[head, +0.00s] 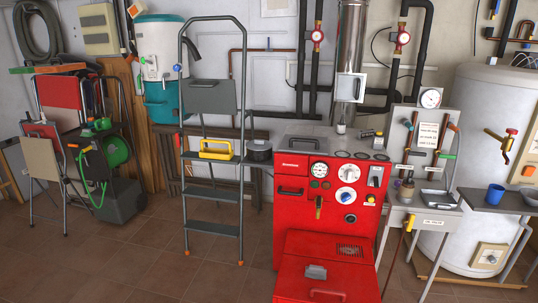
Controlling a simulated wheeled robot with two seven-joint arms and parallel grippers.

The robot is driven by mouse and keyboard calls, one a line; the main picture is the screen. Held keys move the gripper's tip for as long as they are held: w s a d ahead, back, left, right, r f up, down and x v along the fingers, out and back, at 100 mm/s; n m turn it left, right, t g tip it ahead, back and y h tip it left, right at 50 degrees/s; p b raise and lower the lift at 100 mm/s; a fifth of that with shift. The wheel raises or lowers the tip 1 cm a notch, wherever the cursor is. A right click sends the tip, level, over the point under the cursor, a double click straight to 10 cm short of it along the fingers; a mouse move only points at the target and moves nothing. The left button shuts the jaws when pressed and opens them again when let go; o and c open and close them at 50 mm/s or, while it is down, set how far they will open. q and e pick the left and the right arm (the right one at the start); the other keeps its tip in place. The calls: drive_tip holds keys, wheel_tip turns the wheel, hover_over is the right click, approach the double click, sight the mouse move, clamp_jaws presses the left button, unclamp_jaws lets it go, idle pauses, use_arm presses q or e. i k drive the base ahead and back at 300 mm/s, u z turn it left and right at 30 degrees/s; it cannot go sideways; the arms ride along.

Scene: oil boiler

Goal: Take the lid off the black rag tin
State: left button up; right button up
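A dark round tin (259,153), probably the black rag tin, stands just right of the stepladder and left of the red boiler. Its top looks closed by a flat dark lid (259,146), but it is too small to be sure. Neither of my grippers shows in the head view, so I cannot see where they are relative to the tin.
The grey stepladder (240,190) with a yellow toolbox (216,152) stands left of the tin. The red boiler (292,215) stands to its right, with a small grey work table (425,213) beyond. The tiled floor (130,265) at the front left is clear.

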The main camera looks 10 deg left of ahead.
sight(257, 143)
drive_tip(key=k, duration=0.6)
drive_tip(key=u, duration=0.8)
drive_tip(key=i, duration=1.4)
drive_tip(key=u, duration=0.4)
drive_tip(key=i, duration=2.2)
drive_tip(key=z, duration=1.7)
drive_tip(key=i, duration=0.8)
drive_tip(key=z, duration=0.65)
